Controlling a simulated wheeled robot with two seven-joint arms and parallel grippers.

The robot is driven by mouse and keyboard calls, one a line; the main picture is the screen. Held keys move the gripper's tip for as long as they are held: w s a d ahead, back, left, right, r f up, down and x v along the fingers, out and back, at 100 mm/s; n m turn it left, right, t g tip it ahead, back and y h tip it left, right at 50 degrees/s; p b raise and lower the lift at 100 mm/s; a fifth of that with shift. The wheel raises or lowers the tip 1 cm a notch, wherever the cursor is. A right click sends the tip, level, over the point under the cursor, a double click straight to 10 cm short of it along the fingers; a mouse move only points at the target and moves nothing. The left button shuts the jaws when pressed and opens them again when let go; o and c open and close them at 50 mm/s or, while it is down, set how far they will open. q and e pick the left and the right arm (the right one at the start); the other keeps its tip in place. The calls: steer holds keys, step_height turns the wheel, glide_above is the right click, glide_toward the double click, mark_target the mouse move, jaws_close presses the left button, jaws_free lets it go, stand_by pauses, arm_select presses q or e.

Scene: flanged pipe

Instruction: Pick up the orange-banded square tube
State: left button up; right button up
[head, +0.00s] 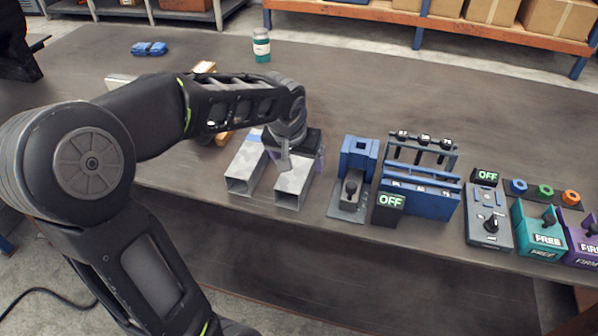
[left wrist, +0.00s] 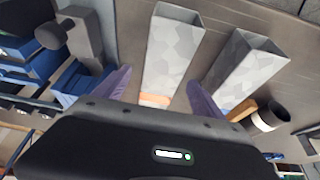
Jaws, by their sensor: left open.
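The orange-banded square tube (head: 292,187) is a grey, mottled, hollow tube lying on the table, its open end toward the front edge. Its orange band (left wrist: 154,100) shows in the left wrist view and is hidden under my gripper in the head view. A similar square tube (head: 243,176) with a blue band lies just left of it; it also shows in the left wrist view (left wrist: 243,66). My left gripper (head: 300,157) is open over the orange-banded tube. In the left wrist view its purple fingers stand on either side of this tube. My right gripper is out of view.
A blue fixture (head: 357,160) and a blue rack (head: 420,193) with an OFF display stand close to the right. A grey switch box (head: 488,222) and a teal FREE box (head: 540,235) are farther right. A teal-and-white bottle (head: 261,46) stands at the back. The back-right table is clear.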

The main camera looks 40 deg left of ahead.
mark_target(299, 166)
arm_select(q)
steer(key=x, duration=0.4)
steer(key=shift+a+f+p, duration=0.15)
steer(key=shift+f+p, duration=0.15)
steer(key=shift+c, duration=0.4)
jaws_close()
stand_by(0.6)
steer(key=shift+r, duration=0.1)
